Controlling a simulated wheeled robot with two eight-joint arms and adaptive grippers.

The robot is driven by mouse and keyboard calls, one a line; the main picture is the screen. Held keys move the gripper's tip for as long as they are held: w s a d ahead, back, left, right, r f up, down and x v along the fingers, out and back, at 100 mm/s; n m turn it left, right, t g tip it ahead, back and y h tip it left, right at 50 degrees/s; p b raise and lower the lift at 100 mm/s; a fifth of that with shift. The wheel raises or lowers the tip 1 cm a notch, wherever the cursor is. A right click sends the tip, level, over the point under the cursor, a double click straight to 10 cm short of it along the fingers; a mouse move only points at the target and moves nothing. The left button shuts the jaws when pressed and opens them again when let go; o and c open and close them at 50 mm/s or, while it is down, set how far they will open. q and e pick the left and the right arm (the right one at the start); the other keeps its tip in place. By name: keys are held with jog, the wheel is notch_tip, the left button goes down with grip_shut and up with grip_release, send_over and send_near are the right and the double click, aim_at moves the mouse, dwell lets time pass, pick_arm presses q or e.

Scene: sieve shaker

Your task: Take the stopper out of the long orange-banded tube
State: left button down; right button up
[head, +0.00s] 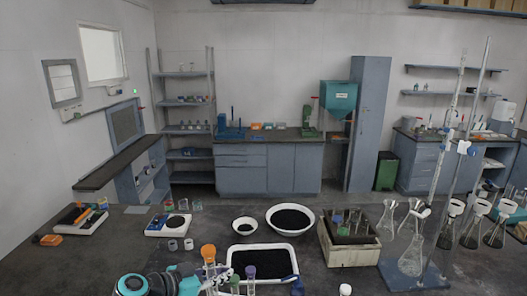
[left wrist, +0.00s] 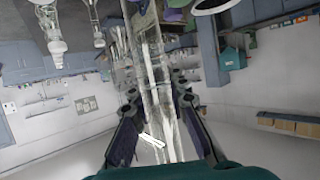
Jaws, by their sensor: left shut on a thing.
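A clear tube with an orange top or band (head: 208,252) stands upright at the front of the bench, beside my left gripper (head: 188,285). I cannot tell its stopper apart from the band. In the left wrist view, my left gripper (left wrist: 160,132) is shut around a clear glass tube (left wrist: 156,85), with a finger on each side. Whether this is the orange-banded tube I cannot tell, as no orange shows there. The lower part of the tube group is cut off by the head view's bottom edge. My right gripper is not in view.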

pick_arm(q)
jog(key=s+a+f+n+t+y+b, duration=0.1)
jog(key=a+f+n+t+y+b, duration=0.1)
jog(key=a+f+n+y, duration=0.3)
jog(key=s+a+f+n+t+y+b, duration=0.1)
jog(key=s+a+f+t+b, duration=0.1)
jog(key=f, duration=0.5)
pick_arm(e)
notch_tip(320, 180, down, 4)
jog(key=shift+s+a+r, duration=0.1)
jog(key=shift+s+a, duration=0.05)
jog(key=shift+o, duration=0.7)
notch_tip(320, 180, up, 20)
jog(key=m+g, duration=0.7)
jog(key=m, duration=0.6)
send_over(213, 288)
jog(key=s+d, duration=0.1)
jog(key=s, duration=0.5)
pick_arm(q)
jog(key=s+d+r+m+g+h, duration=0.2)
jog(key=s+d+m+g+h, duration=0.1)
jog(key=d, duration=0.6)
jog(key=s+m+h, duration=0.1)
jog(key=m+h, duration=0.1)
jog(key=shift+d+h, duration=0.3)
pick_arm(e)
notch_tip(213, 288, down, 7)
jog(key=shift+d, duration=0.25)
